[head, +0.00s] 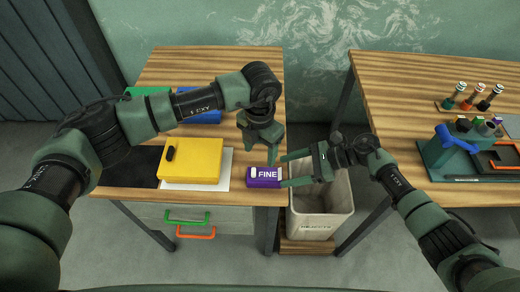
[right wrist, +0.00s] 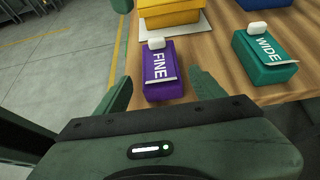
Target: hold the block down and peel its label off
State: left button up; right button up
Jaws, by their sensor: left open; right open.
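The purple block (head: 264,184) lies at the right front edge of the left wooden table. Its label (right wrist: 160,66) is purple, reads FINE, and has a white tab (right wrist: 156,43) at one end. My left gripper (head: 261,156) is open and points down just behind the purple block; I cannot tell whether it touches. My right gripper (head: 283,169) is open beyond the table's right edge, pointing left. In the right wrist view the purple block shows between its fingers (right wrist: 161,92), not gripped. A teal block (right wrist: 266,73) labelled WIDE is mostly hidden behind my left gripper in the head view.
A yellow box (head: 191,160) sits on a white sheet (head: 224,170) left of the purple block. Blue and green items lie behind it. A pale bin (head: 319,205) stands between the tables. The right table holds stamps and a teal stand (head: 446,155).

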aim_at(272, 174)
jog(key=x, duration=0.7)
jog(key=shift+a, duration=0.15)
grip_shut()
dwell(1.1)
